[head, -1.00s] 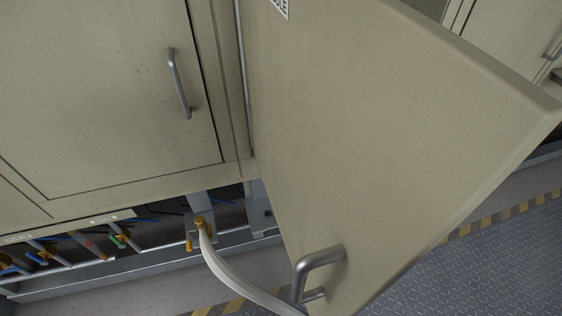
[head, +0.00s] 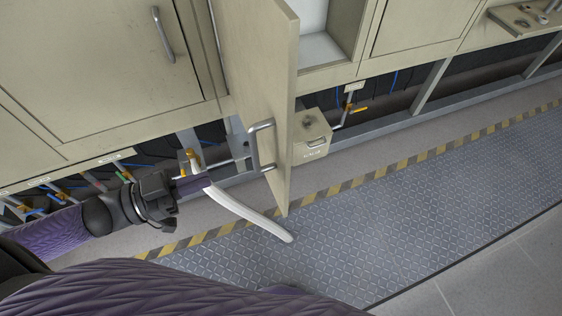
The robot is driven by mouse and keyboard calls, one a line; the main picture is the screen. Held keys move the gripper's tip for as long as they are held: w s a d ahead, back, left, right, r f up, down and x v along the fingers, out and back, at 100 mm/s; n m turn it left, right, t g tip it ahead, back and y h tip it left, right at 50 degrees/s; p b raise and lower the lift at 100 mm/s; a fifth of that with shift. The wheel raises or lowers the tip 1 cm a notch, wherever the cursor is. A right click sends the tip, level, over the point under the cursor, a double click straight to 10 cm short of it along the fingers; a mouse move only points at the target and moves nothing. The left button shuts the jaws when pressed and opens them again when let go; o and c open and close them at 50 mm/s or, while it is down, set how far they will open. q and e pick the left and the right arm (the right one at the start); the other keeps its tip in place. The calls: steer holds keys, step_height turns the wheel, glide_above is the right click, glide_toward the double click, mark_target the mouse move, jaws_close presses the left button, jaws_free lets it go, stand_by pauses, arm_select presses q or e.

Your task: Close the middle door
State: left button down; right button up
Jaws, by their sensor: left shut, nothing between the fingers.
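The middle door (head: 252,70) is a cream panel hinged at its left side. It stands open, seen nearly edge-on, with its outer face toward the left. Its grey bar handle (head: 255,148) is on the lower part of that face. The open compartment (head: 328,32) shows to the right of the door. My left gripper (head: 204,184) is shut and empty. It is left of and a little below the handle, apparently apart from it, beside the white hose. My right gripper is not in view.
A closed left door (head: 85,65) and a closed right door (head: 418,28) flank the opening. A white curved hose (head: 250,214) hangs under the cabinet near yellow-handled valves. A small cream box (head: 312,145) is right of the door. The patterned metal floor (head: 400,215) is clear.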

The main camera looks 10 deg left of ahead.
mark_target(280, 152)
arm_select(q)
steer(key=b+x, duration=0.1)
steer(key=x, duration=1)
steer(key=shift+w+d+f, duration=0.1)
steer(key=shift+w+d, duration=0.05)
steer(key=shift+w, duration=0.2)
steer(key=shift+w+d+b, duration=0.3)
steer(key=shift+d, duration=0.1)
